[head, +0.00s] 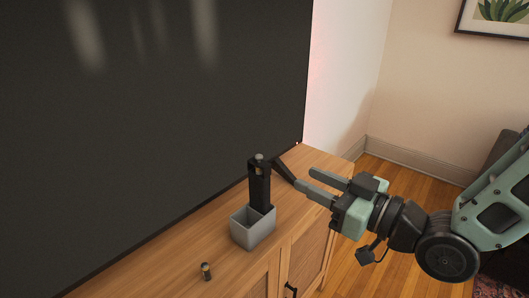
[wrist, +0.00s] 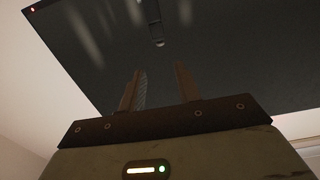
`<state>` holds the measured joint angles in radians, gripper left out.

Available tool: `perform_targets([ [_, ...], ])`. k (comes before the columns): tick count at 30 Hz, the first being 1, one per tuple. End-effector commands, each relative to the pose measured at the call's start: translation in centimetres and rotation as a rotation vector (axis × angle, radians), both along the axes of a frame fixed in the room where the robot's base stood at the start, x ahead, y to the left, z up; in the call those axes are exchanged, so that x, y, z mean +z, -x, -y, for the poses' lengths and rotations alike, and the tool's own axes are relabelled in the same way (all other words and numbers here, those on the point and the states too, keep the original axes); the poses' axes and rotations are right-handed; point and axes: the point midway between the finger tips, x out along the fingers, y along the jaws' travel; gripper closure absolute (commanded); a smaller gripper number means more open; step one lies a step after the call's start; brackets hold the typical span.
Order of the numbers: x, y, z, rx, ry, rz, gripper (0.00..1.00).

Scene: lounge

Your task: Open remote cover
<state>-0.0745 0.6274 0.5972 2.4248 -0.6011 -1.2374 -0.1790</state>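A black remote (head: 260,187) stands upright in a small grey box (head: 254,232) on the wooden cabinet. Its top end shows a small pale, brassy patch; I cannot tell whether the cover is on. My gripper (head: 304,178) is open and empty, to the right of the remote and apart from it, with its fingers pointing toward it. In the wrist view, which looks upside down, a dark upright piece, apparently the remote (wrist: 156,22), hangs from the top edge, beyond the gap between my two fingers (wrist: 160,85).
The space right of the cabinet is open floor.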

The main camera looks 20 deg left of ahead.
Motion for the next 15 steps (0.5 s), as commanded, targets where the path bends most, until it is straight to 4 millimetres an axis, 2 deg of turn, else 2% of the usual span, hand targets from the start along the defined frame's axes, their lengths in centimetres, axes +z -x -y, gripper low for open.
perform_targets([
  [3,0.1,-0.9,-2.5,0.003,-0.001,-0.001,0.67],
  [15,0.1,-4.0,-9.8,0.001,0.001,-0.001,0.67],
])
